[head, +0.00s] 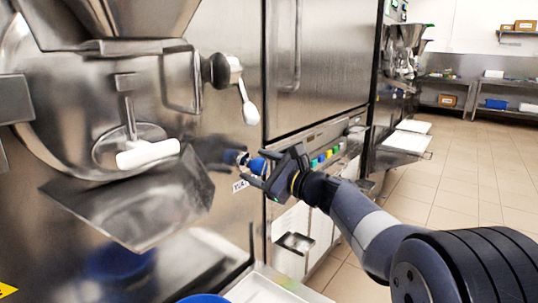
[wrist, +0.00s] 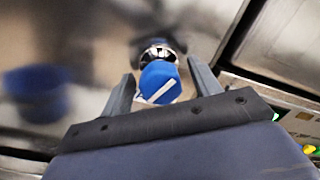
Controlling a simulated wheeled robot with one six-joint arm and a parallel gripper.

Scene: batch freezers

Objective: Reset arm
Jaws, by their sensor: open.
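My gripper (head: 262,180) is at the front of the steel batch freezer, level with a blue knob (head: 257,165). The knob also shows in the wrist view (wrist: 160,84), between the two spread fingers (wrist: 158,92). It is round and blue with a white bar that runs at a slant. The fingers stand apart on either side of it, and gaps show between them and the knob. Nothing is held. My arm reaches in from the lower right of the head view.
A steel chute (head: 135,200) and a white-handled lever (head: 248,105) stick out from the freezer at left. Coloured buttons (head: 328,154) line the neighbouring panel. White trays (head: 405,140) jut out farther back. The tiled floor (head: 470,170) at right is clear.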

